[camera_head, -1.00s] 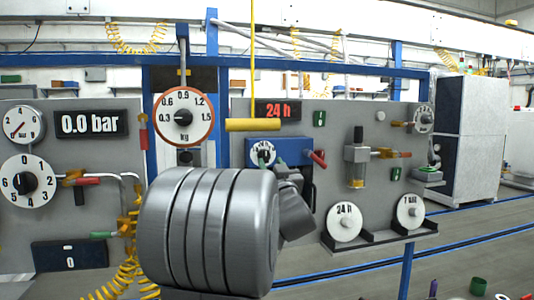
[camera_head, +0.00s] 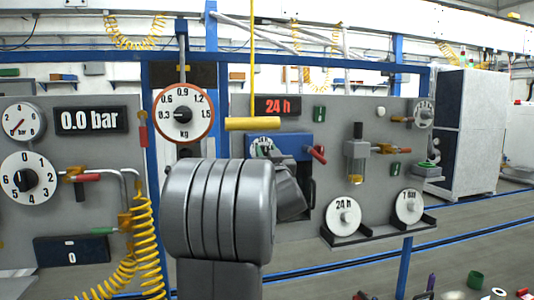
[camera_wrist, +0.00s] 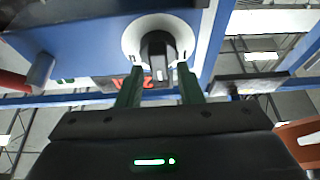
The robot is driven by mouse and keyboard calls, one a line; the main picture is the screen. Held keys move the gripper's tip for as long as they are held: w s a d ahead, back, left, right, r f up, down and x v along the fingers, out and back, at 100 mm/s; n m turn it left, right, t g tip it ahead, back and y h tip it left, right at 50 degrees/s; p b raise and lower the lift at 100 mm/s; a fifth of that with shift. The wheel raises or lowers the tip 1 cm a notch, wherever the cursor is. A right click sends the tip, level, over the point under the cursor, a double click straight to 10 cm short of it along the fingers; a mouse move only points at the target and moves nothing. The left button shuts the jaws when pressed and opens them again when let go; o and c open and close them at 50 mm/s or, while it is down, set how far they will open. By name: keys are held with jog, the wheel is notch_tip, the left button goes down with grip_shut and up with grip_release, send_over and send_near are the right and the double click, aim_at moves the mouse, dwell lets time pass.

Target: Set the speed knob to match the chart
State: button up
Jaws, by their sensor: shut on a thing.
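A black knob (camera_wrist: 157,52) sits on a white dial (camera_wrist: 131,38) on the front of a blue box (camera_wrist: 75,40) in the wrist view. My gripper (camera_wrist: 159,74) has its two green fingers on either side of the knob and is shut on it. In the head view the blue box (camera_head: 290,143) is on the grey panel, and only the top of its white dial (camera_head: 262,143) shows above my arm. My gripper is hidden there behind my arm. I cannot make out a chart, nor read the knob's setting.
A red-handled valve (camera_head: 316,154) sticks out right of the blue box. A yellow bar (camera_head: 252,124) hangs above it.

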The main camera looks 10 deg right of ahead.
jog(key=shift+n, duration=0.3)
jog(key=shift+f+n+y+b, duration=0.15)
jog(key=shift+n+y+b, duration=0.6)
jog(key=shift+n, duration=0.45)
jog(key=n+y, duration=0.1)
jog(key=n, duration=0.1)
jog(key=n+g+y, duration=0.1)
jog(key=n, duration=0.2)
jog(key=shift+y, duration=0.35)
jog(key=n+y, duration=0.1)
jog(key=n, duration=0.1)
jog(key=n+g, duration=0.1)
jog(key=n, duration=0.2)
jog(key=shift+a+n+g+y, duration=0.15)
jog(key=shift+n+g+y, duration=0.15)
jog(key=shift+y, duration=0.1)
jog(key=shift+n+g+p, duration=0.3)
jog(key=shift+n+g, duration=0.2)
jog(key=shift+n, duration=0.8)
jog(key=shift+a+f+y, duration=0.1)
jog(key=shift+y, duration=0.3)
jog(key=o, duration=0.6)
jog(key=shift+s, duration=0.1)
